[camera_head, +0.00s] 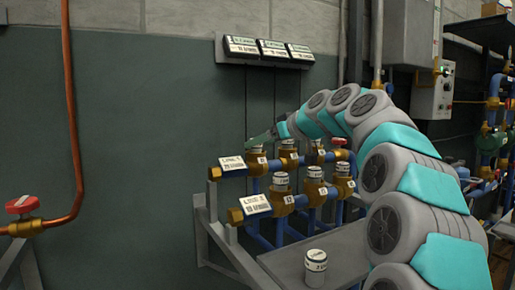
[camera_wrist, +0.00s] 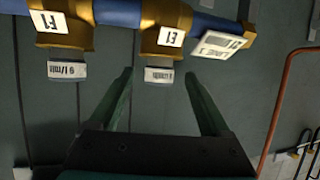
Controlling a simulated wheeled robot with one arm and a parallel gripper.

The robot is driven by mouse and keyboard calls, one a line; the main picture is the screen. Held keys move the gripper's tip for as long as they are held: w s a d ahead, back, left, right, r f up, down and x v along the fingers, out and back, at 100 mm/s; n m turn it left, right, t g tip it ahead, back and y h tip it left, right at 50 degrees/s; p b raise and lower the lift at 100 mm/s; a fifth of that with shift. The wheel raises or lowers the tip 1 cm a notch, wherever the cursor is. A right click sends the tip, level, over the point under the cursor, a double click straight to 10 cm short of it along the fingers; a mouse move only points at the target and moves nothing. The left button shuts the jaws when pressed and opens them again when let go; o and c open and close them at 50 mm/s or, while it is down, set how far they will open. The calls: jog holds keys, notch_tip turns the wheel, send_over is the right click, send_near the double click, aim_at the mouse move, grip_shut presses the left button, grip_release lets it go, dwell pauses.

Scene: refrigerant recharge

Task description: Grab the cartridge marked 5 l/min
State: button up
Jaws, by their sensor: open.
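My gripper (camera_wrist: 159,74) is open, its two dark green fingers pointing at a white-labelled cartridge (camera_wrist: 158,75) on a brass valve body (camera_wrist: 163,28). That cartridge appears between the fingertips, apart from both; the depth is unclear and its number is too small to read. A second cartridge (camera_wrist: 67,70), marked in l/min, sits on the neighbouring brass body to the left, outside the fingers. In the head view my gripper (camera_head: 252,141) is above the left end of the upper valve row. I cannot tell which cartridge reads 5 l/min.
The lower row holds several white-capped cartridges (camera_head: 281,181). A loose cartridge (camera_head: 316,262) stands on the grey table (camera_head: 280,262). Slanted white signs (camera_head: 232,163) mark the row ends. A copper pipe with a red-handled valve (camera_head: 22,205) is at left. A control box (camera_head: 432,92) hangs at right.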

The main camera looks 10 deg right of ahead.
jog(key=x, duration=0.3)
jog(key=p+x, duration=0.1)
jog(key=x, duration=0.2)
jog(key=shift+w+r, duration=0.1)
jog(key=shift+r, duration=0.15)
grip_shut()
dwell(0.4)
